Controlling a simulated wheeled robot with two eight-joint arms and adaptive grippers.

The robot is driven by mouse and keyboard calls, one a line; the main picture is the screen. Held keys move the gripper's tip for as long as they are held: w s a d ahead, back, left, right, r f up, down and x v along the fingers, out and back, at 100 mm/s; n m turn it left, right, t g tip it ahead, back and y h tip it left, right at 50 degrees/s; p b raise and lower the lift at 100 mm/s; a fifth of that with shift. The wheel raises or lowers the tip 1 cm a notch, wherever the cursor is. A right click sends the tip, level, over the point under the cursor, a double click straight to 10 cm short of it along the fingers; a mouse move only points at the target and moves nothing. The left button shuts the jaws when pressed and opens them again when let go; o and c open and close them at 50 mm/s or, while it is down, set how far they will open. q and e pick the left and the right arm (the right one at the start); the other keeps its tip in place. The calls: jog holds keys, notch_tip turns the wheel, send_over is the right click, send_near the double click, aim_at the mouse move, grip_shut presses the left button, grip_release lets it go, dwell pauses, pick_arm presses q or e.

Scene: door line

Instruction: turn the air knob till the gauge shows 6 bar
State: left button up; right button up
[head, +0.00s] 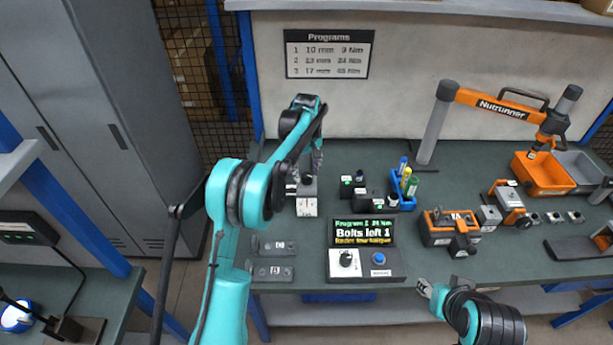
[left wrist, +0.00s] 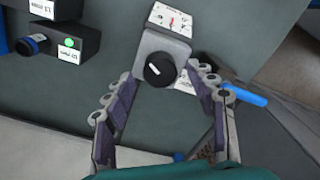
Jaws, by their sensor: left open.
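The air unit is a grey block with a round black knob (left wrist: 160,69) on its face; a white line on the knob slants. Its white gauge (left wrist: 171,20) has a red needle standing near upright in the left wrist view; the numbers are too small to read. In the head view the unit's white face (head: 306,207) shows at the bench's left part, below my left gripper (head: 314,160). In the left wrist view my left gripper (left wrist: 163,78) is open, its fingers on either side of the knob, not closed on it. My right gripper (head: 428,288) is low at the front edge.
Dark boxes with buttons (head: 352,184) stand right of the air unit. A control box with a screen (head: 362,232) is at the front. A blue bar (left wrist: 243,95) lies right of the knob. An orange bin (head: 543,173) and a nutrunner arm (head: 497,105) are farther right.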

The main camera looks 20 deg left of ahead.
pick_arm(q)
jog(key=shift+f, duration=1.05)
jog(key=c, duration=1.2)
jog(key=shift+o, duration=0.3)
jog(key=shift+m, duration=0.3)
jog(key=m+p, duration=0.1)
jog(key=m, duration=1)
jog(key=shift+p, duration=0.3)
